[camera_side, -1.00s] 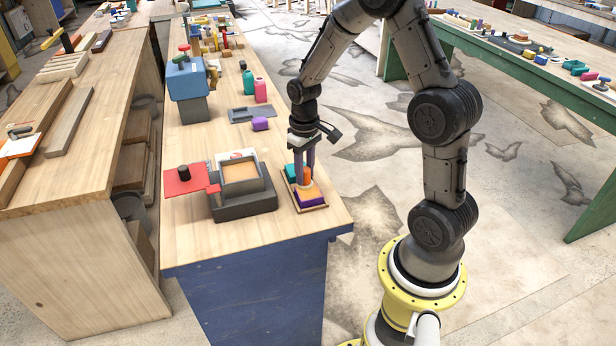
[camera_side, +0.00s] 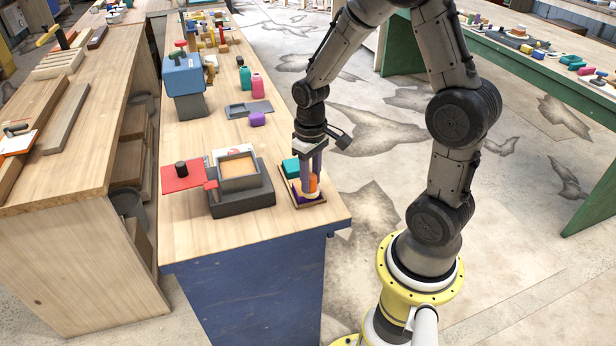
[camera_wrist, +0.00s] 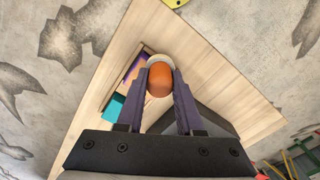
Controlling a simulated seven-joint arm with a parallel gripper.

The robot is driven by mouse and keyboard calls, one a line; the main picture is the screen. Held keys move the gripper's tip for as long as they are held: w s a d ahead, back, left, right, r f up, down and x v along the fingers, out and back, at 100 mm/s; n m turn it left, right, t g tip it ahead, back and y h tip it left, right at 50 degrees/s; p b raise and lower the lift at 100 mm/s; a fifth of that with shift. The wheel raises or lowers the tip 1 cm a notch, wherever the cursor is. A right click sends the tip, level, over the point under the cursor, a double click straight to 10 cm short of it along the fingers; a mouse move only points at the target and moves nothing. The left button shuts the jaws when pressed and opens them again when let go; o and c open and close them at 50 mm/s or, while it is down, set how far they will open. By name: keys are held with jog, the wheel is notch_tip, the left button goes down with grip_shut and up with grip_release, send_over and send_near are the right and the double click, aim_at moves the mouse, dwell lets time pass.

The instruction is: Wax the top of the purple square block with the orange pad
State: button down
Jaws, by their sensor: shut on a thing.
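My gripper (camera_side: 311,181) is shut on the orange pad (camera_side: 314,184), a rounded orange grip with a pale base. In the wrist view the pad (camera_wrist: 160,80) sits between the fingertips. The purple square block (camera_side: 297,196) lies in a shallow wooden tray, largely covered by the pad and fingers. In the wrist view the purple block (camera_wrist: 134,68) shows to the left of the pad.
A teal block (camera_side: 290,167) lies behind the purple one in the tray (camera_side: 312,204). A small purple object (camera_side: 257,119) and a grey tray (camera_side: 249,109) lie farther back.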

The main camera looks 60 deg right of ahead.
jog(key=shift+r, duration=3.45)
